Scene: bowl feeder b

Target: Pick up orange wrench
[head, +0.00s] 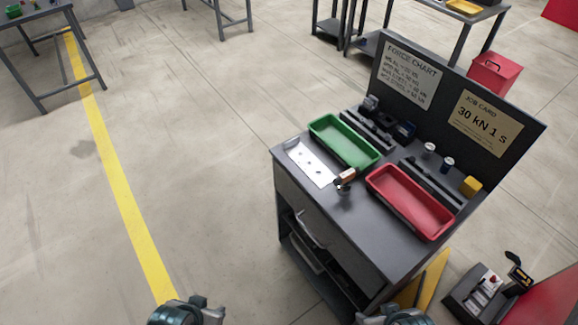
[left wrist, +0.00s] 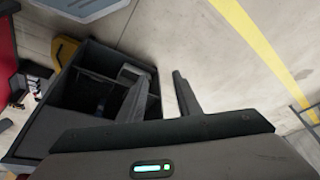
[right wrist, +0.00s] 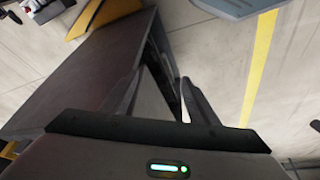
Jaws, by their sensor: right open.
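I cannot make out an orange wrench for certain in any view. A small object with an orange-brown part and a dark metal part (head: 345,177) lies on the workbench top between the green and red trays; it is too small to identify. My left gripper (left wrist: 160,78) is open and empty, its fingers apart above the floor and a dark shelf unit. My right gripper (right wrist: 160,78) is open and empty beside the workbench side. In the head view both arms show only at the bottom edge, well short of the bench top.
The workbench (head: 290,165) carries a green tray (head: 345,142), a red tray (head: 410,200), a white plate (head: 309,162), small cans and a yellow block (head: 471,187). A chart board (head: 455,95) stands at its back. Open floor (head: 200,150) lies to the left.

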